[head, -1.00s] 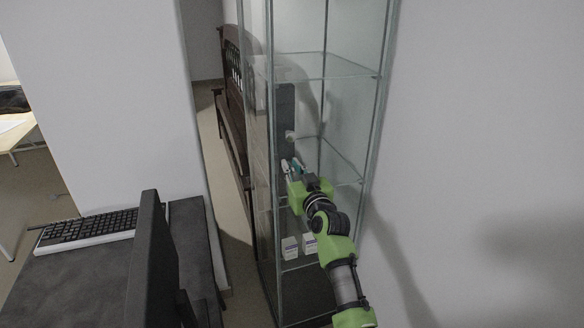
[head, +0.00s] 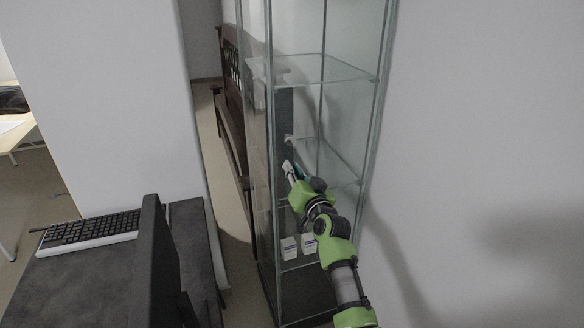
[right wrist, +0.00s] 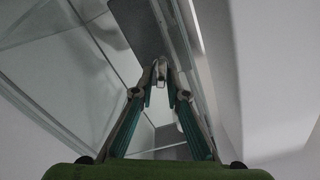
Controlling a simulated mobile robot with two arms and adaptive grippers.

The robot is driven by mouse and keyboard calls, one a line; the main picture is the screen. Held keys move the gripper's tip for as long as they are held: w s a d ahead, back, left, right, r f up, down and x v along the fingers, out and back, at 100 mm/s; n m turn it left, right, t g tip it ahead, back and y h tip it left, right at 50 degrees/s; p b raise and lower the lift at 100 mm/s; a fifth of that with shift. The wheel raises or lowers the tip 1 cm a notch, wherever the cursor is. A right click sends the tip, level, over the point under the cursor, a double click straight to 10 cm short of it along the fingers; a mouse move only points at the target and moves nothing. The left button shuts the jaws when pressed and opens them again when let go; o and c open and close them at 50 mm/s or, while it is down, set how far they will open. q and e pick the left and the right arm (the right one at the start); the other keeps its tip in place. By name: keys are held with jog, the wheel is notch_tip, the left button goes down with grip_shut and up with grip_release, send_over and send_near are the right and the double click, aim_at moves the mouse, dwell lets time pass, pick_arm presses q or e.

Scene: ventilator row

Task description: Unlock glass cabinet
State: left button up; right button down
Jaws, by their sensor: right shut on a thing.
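The tall glass cabinet (head: 380,85) stands against the wall, with a metal frame and clear panes. A dark vertical panel (head: 285,108) shows at its front, with a small pale fitting (head: 289,138) on it. My right gripper (head: 289,166) is at the cabinet, just below that fitting. In the right wrist view my right gripper (right wrist: 161,80) is closed around a small pale piece (right wrist: 160,70) at its tips, in front of a dark plate (right wrist: 140,25). I cannot tell whether this piece is a key or part of the lock. My left gripper is not in view.
Small white boxes (head: 290,248) stand low in the cabinet. A dark desk with a keyboard (head: 90,228) and a monitor (head: 155,270) is at the left. A dark wooden bench (head: 232,120) stands behind the cabinet. A bare wall (head: 480,130) is at right.

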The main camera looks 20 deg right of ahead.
jog(key=m, duration=0.4)
jog(key=f+m+p, duration=0.1)
jog(key=m, duration=0.3)
jog(key=d+m+p, duration=0.1)
jog(key=m, duration=0.3)
jog(key=shift+f, duration=0.15)
jog(key=shift+m, duration=0.3)
jog(key=c, duration=2.2)
grip_release()
jog(key=shift+a, duration=0.1)
